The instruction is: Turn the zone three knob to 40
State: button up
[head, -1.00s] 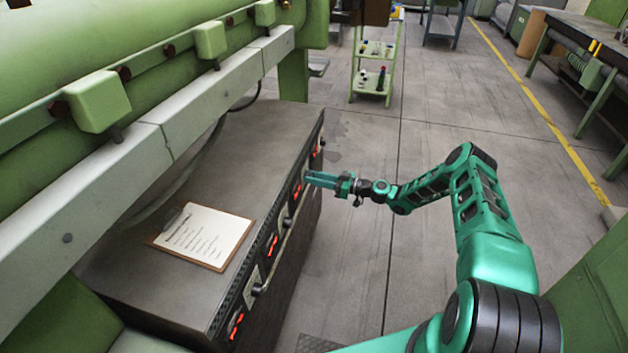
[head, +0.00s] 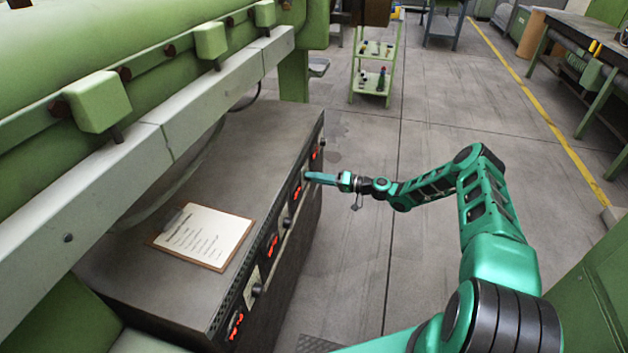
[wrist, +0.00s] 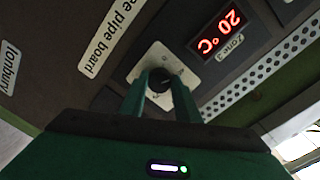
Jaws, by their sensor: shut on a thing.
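The zone three knob (wrist: 158,79) is black and round, on a pale square dial plate (wrist: 185,70) in the wrist view. My gripper (wrist: 160,88) has its two green fingers on either side of the knob and is shut on it. The fingers hide part of the dial marks, so I cannot read the knob's setting. The red display (wrist: 219,34) beside it reads 20 °C, with a "Zone 3" label under it. In the head view my gripper (head: 312,178) reaches the front of the dark control cabinet (head: 215,170) and hides the knob.
A clipboard (head: 203,237) lies on the cabinet top. Green machinery (head: 100,100) overhangs at left. The floor (head: 400,270) beside the cabinet is clear.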

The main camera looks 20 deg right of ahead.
jog(key=shift+w+d+f+m, duration=0.1)
jog(key=shift+w+d+m, duration=0.15)
jog(key=shift+m, duration=0.45)
jog(key=o, duration=1)
jog(key=shift+s+a, duration=0.1)
jog(key=shift+s, duration=0.05)
jog(key=v, duration=1)
jog(key=shift+s+d, duration=0.1)
jog(key=shift+d, duration=0.25)
